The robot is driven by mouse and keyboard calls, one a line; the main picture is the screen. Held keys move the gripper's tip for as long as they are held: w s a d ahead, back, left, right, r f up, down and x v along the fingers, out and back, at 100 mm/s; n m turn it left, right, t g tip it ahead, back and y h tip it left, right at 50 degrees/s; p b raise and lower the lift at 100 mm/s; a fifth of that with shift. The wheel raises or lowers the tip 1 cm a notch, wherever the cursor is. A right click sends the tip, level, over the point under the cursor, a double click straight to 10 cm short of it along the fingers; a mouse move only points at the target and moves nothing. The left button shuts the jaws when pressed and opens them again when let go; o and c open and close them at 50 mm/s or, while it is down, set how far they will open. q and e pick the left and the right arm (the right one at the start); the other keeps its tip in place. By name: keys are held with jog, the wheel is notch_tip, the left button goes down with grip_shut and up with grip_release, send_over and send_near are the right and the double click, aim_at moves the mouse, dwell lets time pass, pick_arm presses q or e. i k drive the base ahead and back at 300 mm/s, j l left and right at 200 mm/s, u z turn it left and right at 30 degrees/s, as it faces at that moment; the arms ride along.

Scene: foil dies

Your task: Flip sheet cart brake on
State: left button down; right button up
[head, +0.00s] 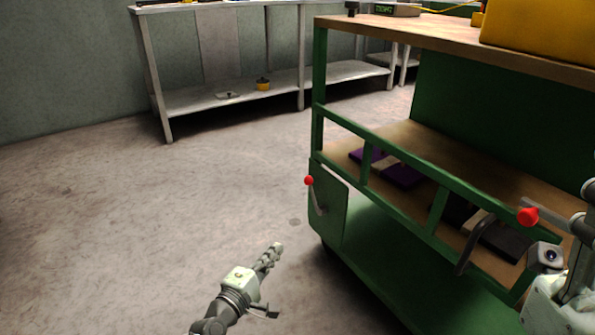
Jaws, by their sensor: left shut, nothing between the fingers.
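The green sheet cart (344,128) stands at the right with wooden decks. A lever with a red knob (309,181) sticks up from the green plate at its near left corner, leaning slightly left at the top. A second red knob (528,217) on a grey bar shows at the right, beside my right arm. My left gripper (274,252) is shut and empty above the floor, below and left of the first lever, not touching it. My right gripper (545,257) is partly in view at the right edge; whether its fingers are open is unclear.
Purple and dark flat pieces (401,173) lie on the cart's lower deck behind a green rail. A yellow box (540,38) sits on top. A grey shelf table (205,100) stands by the back wall. The floor left of the cart is clear.

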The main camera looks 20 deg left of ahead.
aim_at(313, 194)
jog(key=i+j, duration=0.25)
jog(key=i, duration=0.15)
jog(key=i+j, duration=0.25)
jog(key=i, duration=0.1)
